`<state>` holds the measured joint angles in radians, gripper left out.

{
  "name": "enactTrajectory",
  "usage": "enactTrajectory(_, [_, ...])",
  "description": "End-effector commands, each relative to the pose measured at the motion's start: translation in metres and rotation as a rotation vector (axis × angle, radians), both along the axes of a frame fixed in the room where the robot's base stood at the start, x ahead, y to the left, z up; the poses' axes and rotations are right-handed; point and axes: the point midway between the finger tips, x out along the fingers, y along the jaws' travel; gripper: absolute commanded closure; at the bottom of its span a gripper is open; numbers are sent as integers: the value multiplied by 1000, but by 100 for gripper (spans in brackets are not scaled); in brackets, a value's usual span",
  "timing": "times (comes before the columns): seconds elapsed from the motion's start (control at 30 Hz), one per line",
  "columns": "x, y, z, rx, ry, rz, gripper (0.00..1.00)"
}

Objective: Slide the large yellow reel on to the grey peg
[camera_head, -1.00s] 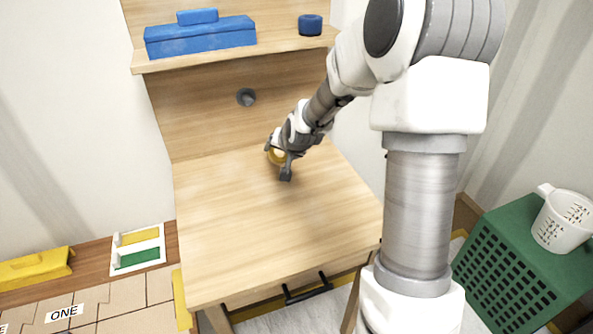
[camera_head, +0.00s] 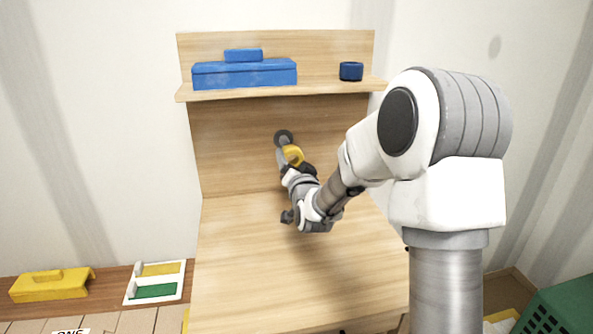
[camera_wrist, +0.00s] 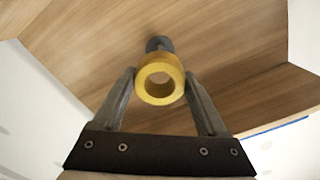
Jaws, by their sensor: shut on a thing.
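The yellow reel (camera_head: 293,155) is a short ring with a round hole. My gripper (camera_wrist: 160,85) is shut on it, one finger on each side, in the wrist view, where the reel (camera_wrist: 160,62) faces the camera with its hole open to view. The grey peg (camera_head: 283,138) sticks out from the wooden back board, just up and left of the reel in the head view. In the wrist view the peg (camera_wrist: 159,44) shows just past the reel's top edge. The reel's hole shows no peg inside it. The exact gap between them is hard to tell.
A wooden shelf (camera_head: 330,87) above the peg bears a blue toolbox (camera_head: 245,74) and a small blue reel (camera_head: 351,71). The desk top (camera_head: 260,275) is clear. A yellow box (camera_head: 52,285) and a white tray (camera_head: 128,297) lie at the left.

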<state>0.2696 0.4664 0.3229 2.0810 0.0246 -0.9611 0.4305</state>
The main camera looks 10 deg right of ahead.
Motion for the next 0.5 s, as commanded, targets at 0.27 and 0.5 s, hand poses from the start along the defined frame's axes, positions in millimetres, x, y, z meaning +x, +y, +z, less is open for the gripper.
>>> enactTrajectory(0.27, [0, 0, 0, 0, 0, 0, 80])
enactTrajectory(0.5, [10, 0, -1, 1, 0, 1, 80])
